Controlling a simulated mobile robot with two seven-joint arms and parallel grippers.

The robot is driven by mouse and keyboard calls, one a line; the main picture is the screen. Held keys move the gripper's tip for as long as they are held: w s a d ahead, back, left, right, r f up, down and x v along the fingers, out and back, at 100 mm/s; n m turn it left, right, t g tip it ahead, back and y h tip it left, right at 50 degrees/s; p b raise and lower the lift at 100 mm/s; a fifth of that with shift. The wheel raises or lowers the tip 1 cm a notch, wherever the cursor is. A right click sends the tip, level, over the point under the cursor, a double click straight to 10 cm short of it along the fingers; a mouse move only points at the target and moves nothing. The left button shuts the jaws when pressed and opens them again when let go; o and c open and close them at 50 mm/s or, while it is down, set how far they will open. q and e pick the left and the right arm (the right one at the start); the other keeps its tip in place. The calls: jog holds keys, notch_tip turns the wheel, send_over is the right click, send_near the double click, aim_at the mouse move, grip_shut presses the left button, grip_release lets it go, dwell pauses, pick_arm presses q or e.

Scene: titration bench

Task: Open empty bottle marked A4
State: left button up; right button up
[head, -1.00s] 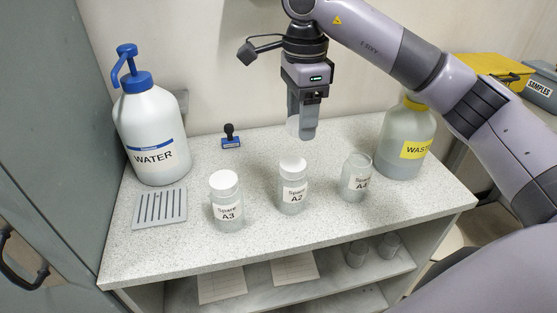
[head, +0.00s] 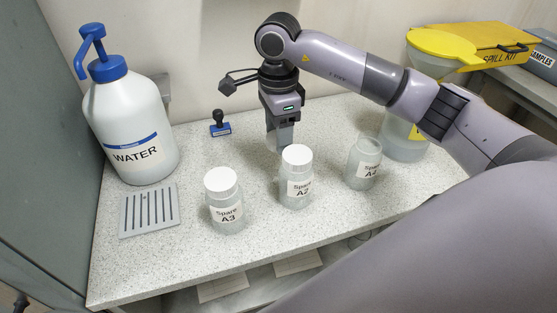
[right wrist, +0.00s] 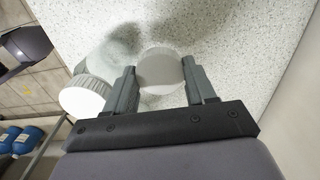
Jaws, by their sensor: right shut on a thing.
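The bottle marked A4 (head: 363,165) stands upright on the counter, right of the other two bottles. It has no cap on, and its rim is open. My right gripper (head: 281,143) is low over the counter behind the bottle marked A2 (head: 296,180), whose white cap partly hides the fingertips. In the right wrist view my right gripper (right wrist: 160,75) is shut on a round white cap (right wrist: 160,66). I cannot tell whether this cap touches the counter. My left gripper is not in view.
The capped bottle marked A3 (head: 224,203) stands left of A2. The waste bottle (head: 402,140) is at the right, partly behind my arm. Counter between stamp and gripper is clear.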

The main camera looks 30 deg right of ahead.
notch_tip(320, 180, down, 4)
jog(key=shift+r, duration=0.2)
notch_tip(320, 180, down, 4)
jog(key=shift+f, duration=0.2)
jog(key=shift+f, duration=0.2)
jog(key=o, duration=0.9)
jog(key=shift+r, duration=0.1)
